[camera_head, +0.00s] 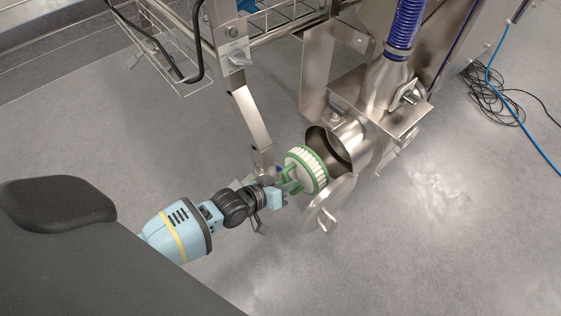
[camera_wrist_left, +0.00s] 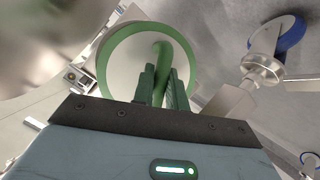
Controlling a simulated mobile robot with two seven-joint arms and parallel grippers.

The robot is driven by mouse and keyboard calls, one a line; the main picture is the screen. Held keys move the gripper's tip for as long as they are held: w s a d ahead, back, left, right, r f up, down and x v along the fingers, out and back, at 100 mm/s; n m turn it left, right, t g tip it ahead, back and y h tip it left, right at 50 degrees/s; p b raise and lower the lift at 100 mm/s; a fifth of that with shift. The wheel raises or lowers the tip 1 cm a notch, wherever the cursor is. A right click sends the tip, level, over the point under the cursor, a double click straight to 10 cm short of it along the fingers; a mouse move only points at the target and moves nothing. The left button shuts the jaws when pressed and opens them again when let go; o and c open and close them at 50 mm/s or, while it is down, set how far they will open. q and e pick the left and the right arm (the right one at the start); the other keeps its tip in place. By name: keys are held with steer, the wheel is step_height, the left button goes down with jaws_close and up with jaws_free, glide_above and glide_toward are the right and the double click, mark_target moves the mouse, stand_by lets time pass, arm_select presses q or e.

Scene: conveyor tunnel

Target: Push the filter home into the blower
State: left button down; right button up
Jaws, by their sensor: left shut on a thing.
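The filter (camera_head: 306,170) is a white pleated disc with green rims and a green handle. It is outside the blower's round metal opening (camera_head: 341,147), just in front of it and to its lower left. The blower (camera_head: 375,120) is shiny metal with a blue hose on top. My left gripper (camera_head: 286,188) is shut on the filter's green handle. In the left wrist view the green-rimmed filter (camera_wrist_left: 122,60) faces me, with the gripper fingers (camera_wrist_left: 162,88) on its curved handle. The filter's far side is hidden there. My right gripper is in neither view.
An open metal door or cover (camera_head: 327,205) hangs below the opening. A metal bracket arm (camera_head: 250,120) stands close to my left gripper. A wire basket (camera_head: 170,45) is at the upper left. Black and blue cables (camera_head: 490,90) lie on the floor at right.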

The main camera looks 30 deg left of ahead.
mark_target(299, 176)
arm_select(q)
steer(key=shift+w+d+b, duration=0.35)
steer(key=shift+w+b, duration=0.05)
steer(key=shift+w, duration=0.5)
steer(key=shift+w+d+b, duration=0.3)
steer(key=shift+w+b, duration=0.1)
steer(key=shift+w, duration=0.5)
steer(key=shift+r, duration=0.1)
